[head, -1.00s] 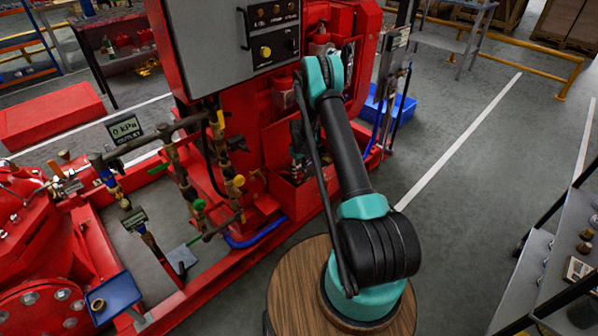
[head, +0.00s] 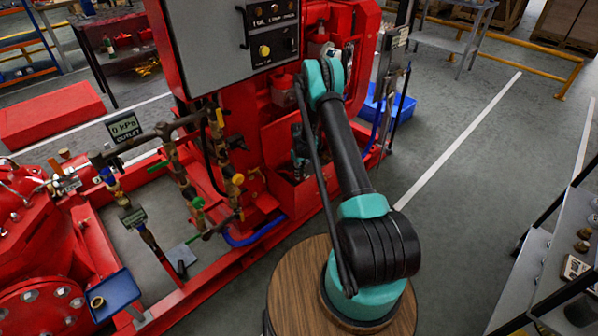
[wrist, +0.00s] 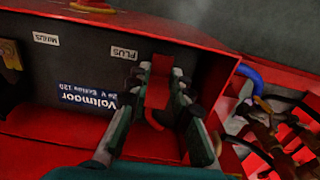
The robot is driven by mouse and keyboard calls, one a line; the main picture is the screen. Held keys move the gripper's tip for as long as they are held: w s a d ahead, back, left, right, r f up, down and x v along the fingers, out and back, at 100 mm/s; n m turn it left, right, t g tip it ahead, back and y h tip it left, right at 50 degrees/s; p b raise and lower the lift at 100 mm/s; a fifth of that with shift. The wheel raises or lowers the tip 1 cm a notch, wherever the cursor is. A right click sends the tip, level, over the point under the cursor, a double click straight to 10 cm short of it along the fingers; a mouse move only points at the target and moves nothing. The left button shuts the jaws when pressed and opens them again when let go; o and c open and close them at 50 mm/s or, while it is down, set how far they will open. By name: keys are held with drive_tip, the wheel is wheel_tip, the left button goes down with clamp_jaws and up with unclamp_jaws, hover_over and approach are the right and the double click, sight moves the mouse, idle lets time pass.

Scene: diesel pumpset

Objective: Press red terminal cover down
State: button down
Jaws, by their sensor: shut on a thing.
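The red terminal cover (wrist: 157,95) is beside the PLUS label (wrist: 124,53) on the dark battery (wrist: 75,75) in the wrist view. My gripper (wrist: 161,80) comes in from the near side, one finger on each side of the cover, and is shut on it. The fingers hide part of the cover's sides and the terminal under it. In the head view my gripper (head: 300,158) reaches down into the red battery box (head: 312,195). The cover cannot be made out there.
The box's red wall (wrist: 215,90) stands close to the right of my gripper in the wrist view. Pipes with valves (head: 195,175) stand left of the box in the head view. A grey control panel (head: 205,45) is above. Open floor (head: 440,235) lies to the right.

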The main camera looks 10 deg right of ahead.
sight(301, 178)
drive_tip(key=c, duration=1.4)
unclamp_jaws()
drive_tip(key=shift+s+d+f, duration=0.1)
drive_tip(key=shift+s+d, duration=0.2)
drive_tip(key=shift+s, duration=0.05)
drive_tip(key=shift+o, duration=0.2)
drive_tip(key=shift+w+a+r, duration=0.1)
drive_tip(key=shift+r, duration=0.35)
wheel_tip(301, 178, up, 11)
